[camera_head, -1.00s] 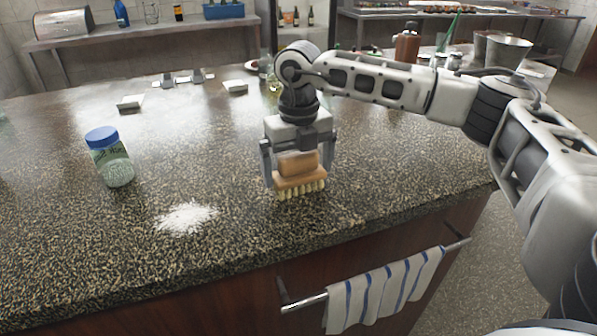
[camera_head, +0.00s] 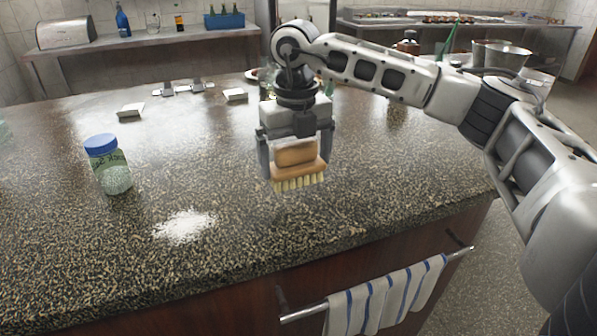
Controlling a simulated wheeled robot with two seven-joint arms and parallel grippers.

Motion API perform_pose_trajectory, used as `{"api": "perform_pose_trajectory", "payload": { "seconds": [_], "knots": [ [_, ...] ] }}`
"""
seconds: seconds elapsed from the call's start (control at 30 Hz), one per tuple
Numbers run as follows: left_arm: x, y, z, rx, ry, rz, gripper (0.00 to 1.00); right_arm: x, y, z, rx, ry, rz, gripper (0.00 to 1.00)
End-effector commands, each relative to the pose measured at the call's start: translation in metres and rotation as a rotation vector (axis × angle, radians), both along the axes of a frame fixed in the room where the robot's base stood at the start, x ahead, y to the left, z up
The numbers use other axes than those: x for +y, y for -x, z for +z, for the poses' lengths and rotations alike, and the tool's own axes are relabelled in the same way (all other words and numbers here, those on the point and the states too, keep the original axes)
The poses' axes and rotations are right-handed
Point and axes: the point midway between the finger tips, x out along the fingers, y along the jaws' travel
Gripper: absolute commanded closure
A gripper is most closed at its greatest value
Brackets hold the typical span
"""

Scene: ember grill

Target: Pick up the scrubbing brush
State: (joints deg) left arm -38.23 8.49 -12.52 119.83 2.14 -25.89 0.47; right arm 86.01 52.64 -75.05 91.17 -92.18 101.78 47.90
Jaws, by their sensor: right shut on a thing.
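The scrubbing brush (camera_head: 297,170) has an orange-brown wooden body and pale bristles that point down. My right gripper (camera_head: 296,158) comes down over it from above and is shut on its wooden body, one finger on each side. The brush appears to hang a little above the dark speckled counter (camera_head: 240,215). The exact gap below the bristles is hard to judge. My left gripper is not in view.
A jar with a blue lid (camera_head: 107,165) stands on the left of the counter. A patch of white powder (camera_head: 184,225) lies left of the brush. A striped towel (camera_head: 385,297) hangs on the front rail. Small white blocks (camera_head: 235,95) lie farther back.

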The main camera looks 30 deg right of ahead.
Motion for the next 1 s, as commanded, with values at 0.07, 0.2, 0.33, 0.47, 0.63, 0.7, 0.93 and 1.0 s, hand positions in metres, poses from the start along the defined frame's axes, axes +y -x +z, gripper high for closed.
{"api": "perform_pose_trajectory", "payload": {
  "seconds": [0.07,0.2,0.33,0.47,0.63,0.7,0.93,1.0],
  "knots": [
    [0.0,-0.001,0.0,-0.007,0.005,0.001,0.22,0.015,0.008,0.019,-0.008,-0.001,0.009,0.32],
    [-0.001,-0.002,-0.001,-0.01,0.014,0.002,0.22,0.037,0.023,0.051,-0.008,0.0,0.009,0.32],
    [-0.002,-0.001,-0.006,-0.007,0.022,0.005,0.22,0.066,0.042,0.063,-0.004,0.001,0.011,0.32],
    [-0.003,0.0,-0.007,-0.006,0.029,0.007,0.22,0.087,0.055,0.075,-0.004,0.002,0.007,0.32],
    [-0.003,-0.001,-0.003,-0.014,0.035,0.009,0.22,0.104,0.066,0.085,-0.002,0.0,0.005,0.32],
    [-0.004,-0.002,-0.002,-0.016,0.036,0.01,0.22,0.108,0.069,0.087,-0.002,0.001,0.003,0.32],
    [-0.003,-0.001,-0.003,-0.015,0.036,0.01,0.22,0.11,0.071,0.088,-0.001,0.001,0.001,0.32],
    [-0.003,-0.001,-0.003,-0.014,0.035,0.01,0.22,0.11,0.071,0.088,-0.001,0.001,0.002,0.32]
  ]
}}
